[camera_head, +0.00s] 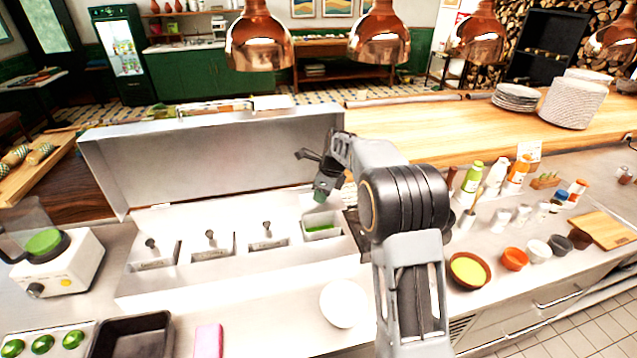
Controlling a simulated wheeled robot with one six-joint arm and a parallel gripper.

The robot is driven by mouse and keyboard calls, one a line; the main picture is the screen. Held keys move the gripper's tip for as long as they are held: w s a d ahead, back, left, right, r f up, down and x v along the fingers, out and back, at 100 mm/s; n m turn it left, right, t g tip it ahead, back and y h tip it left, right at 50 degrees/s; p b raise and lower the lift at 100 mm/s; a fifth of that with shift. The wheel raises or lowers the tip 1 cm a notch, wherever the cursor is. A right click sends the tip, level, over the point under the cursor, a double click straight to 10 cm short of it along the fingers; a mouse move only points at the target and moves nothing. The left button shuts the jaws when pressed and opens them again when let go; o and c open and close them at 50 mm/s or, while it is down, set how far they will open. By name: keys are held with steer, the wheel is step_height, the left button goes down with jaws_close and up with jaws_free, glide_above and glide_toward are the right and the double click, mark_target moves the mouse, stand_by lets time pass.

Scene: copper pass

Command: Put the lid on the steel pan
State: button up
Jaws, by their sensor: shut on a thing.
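The steel pan (322,237) is the right one in a row of pans in the pale counter unit, and green food shows in it. My gripper (321,192) points down just above this pan's back edge. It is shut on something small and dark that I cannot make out. No lid plate can be told apart clearly at the jaws. The other pans to the left, such as the left pan (153,265), have dark knobs or handles standing up from them.
The unit's raised steel cover (215,150) stands behind the pans. A white round dish (343,303) lies in front. Copper lamps (260,42) hang above. Bottles and an orange bowl (514,259) stand right of my arm. A blender base (60,265) is at left.

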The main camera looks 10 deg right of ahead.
mark_target(322, 207)
steer(key=shift+w+a+f, duration=0.1)
steer(key=shift+w+f, duration=0.05)
steer(key=shift+f, duration=0.05)
step_height(322, 207, down, 5)
steer(key=b, duration=0.5)
steer(key=shift+f, duration=0.15)
steer(key=shift+f+b, duration=0.3)
steer(key=shift+f, duration=0.4)
steer(key=shift+p, duration=0.35)
steer(key=shift+f+p, duration=0.25)
steer(key=shift+p, duration=0.1)
stand_by(1.4)
steer(key=o, duration=1.5)
